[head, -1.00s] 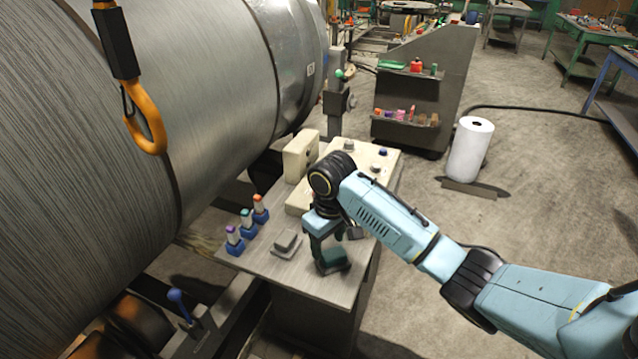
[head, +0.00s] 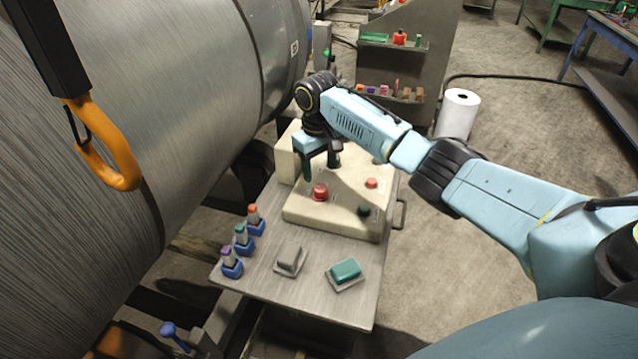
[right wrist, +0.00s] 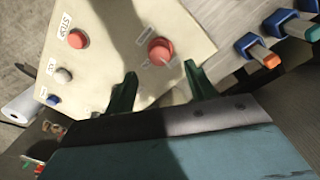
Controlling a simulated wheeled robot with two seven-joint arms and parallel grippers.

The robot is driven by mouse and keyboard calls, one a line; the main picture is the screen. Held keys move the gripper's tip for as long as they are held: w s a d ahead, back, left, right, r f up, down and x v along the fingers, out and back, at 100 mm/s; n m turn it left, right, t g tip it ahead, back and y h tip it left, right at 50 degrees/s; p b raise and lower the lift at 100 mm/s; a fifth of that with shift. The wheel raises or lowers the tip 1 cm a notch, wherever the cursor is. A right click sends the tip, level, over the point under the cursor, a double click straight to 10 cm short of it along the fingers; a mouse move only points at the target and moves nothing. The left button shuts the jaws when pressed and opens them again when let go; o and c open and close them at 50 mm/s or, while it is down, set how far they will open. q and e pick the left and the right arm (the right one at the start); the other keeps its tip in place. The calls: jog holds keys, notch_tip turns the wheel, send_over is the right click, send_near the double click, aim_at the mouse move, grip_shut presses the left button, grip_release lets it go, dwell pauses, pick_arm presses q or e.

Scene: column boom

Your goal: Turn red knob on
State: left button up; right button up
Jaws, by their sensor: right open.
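A red knob (head: 320,192) sits on the cream control panel (head: 345,215) on the grey table. It also shows in the right wrist view (right wrist: 161,50), just ahead of the fingers and between their lines. My right gripper (head: 320,172) hangs over the panel, pointing down, close to the red knob and apart from it. In the right wrist view its two green fingers (right wrist: 158,88) are spread with nothing between them. A second, smaller red button (head: 371,183) is farther right; in the right wrist view, a red button (right wrist: 78,39) stands by a STOP label. My left gripper is not seen.
A large metal roll (head: 190,100) fills the left. An orange hook (head: 110,160) hangs there.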

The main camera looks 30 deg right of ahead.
aim_at(320, 188)
notch_tip(320, 188, down, 6)
jog(key=shift+d+r, duration=0.1)
jog(key=shift+r, duration=0.05)
jog(key=shift+w+f, duration=0.1)
jog(key=shift+f, duration=0.25)
jog(key=c, duration=1)
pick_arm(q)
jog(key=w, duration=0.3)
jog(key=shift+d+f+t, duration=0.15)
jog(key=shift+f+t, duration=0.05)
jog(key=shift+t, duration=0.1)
